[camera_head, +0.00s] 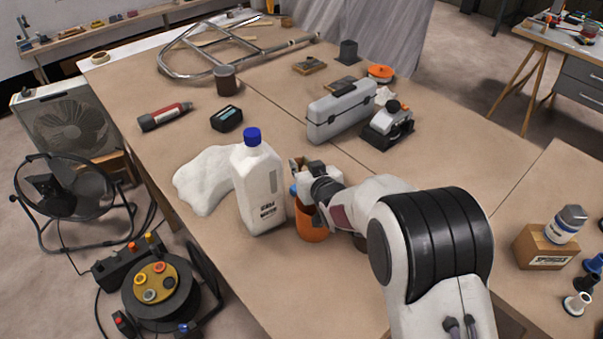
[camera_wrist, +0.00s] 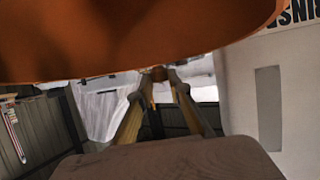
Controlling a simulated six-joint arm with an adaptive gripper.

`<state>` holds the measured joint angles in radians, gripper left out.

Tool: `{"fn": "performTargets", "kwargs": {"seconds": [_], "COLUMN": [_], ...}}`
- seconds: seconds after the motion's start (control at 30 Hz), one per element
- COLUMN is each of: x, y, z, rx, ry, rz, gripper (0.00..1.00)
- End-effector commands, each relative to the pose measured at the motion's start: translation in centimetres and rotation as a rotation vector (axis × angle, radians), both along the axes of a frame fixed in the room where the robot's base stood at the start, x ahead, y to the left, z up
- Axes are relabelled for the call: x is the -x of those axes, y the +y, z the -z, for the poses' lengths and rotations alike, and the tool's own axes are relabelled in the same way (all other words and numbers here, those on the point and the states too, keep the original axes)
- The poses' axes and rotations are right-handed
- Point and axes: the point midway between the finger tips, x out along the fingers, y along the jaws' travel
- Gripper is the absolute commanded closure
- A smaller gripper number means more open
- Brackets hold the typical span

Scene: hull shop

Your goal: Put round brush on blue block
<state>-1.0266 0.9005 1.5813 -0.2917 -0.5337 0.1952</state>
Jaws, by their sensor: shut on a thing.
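My gripper (camera_head: 299,172) is above the orange cup (camera_head: 311,226), just right of the white bottle with a blue cap (camera_head: 262,185). In the wrist view its fingers (camera_wrist: 158,78) close on a small brown piece, which I take to be part of the round brush; most of it is hidden. The cup's orange wall (camera_wrist: 130,35) fills the top of the wrist view, close to the camera. A small blue patch shows between gripper and cup, too small to name. I cannot make out a blue block for certain.
A grey toolbox (camera_head: 341,110) and a white-and-black device (camera_head: 388,125) stand behind my gripper. A crumpled white cloth (camera_head: 204,181) lies left of the bottle. A cardboard box (camera_head: 540,250) with a can on it stands at right. The bench front left of my arm is clear.

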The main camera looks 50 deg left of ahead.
Motion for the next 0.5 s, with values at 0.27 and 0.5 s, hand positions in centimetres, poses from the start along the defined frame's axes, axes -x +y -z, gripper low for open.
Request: {"fn": "performTargets", "kwargs": {"seconds": [0.27,0.5], "x": [0.0,0.0], "y": [0.0,0.0], "z": [2.8,3.3], "rx": [0.002,0.0], "ry": [0.001,0.0], "rz": [0.0,0.001], "gripper": [1.0,1.0]}}
